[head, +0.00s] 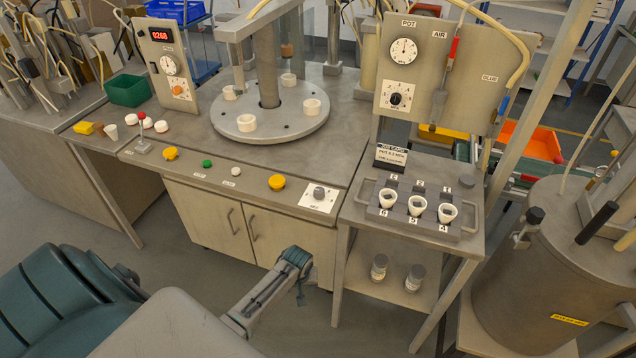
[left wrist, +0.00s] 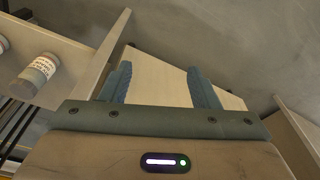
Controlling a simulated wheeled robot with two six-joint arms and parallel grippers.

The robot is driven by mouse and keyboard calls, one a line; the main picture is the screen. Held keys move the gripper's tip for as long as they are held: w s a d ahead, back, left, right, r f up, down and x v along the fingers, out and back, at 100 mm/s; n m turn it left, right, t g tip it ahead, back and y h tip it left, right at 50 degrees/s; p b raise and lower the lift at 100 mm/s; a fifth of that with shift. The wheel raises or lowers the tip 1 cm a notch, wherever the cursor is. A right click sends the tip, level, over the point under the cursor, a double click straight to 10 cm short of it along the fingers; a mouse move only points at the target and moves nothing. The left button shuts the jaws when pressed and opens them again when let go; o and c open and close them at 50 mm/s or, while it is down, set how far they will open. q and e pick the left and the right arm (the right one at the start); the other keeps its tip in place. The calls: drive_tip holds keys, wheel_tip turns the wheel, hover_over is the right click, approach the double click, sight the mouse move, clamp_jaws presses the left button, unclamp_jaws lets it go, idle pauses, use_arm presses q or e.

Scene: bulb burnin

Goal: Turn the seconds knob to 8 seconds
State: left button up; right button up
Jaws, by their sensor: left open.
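Labels are too small to tell for sure which knob is the seconds knob. A black knob on a white numbered dial (head: 396,95) is on the upright right panel, under the POT gauge. A grey knob on a white plate (head: 319,193) is at the bench's front right edge. An orange knob (head: 180,91) is on the left panel. My left gripper (head: 297,262) is in front of the bench cabinet, below the edge knob and apart from all knobs. In the left wrist view its two fingers (left wrist: 160,85) are open with nothing between them. My right gripper is not in view.
A rack of white cups (head: 417,206) stands on the right side table (head: 460,243). A round turntable (head: 285,132) and a yellow button (head: 277,183) are on the bench.

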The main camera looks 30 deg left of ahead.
use_arm(q)
drive_tip(key=w+r+n, duration=0.2)
drive_tip(key=w+r, duration=0.3)
drive_tip(key=r, duration=0.5)
wheel_tip(320, 180, up, 23)
drive_tip(key=n+g+h+p, duration=0.1)
drive_tip(key=n+p, duration=0.1)
drive_tip(key=n, duration=0.7)
hover_over(319, 190)
wheel_tip(319, 190, down, 9)
drive_tip(key=p, duration=0.2)
drive_tip(key=shift+p, duration=0.3)
drive_tip(key=shift+f, duration=0.6)
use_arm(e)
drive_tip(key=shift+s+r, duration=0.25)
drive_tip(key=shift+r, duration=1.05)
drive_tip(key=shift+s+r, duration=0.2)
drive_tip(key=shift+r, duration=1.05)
use_arm(q)
drive_tip(key=c, duration=1)
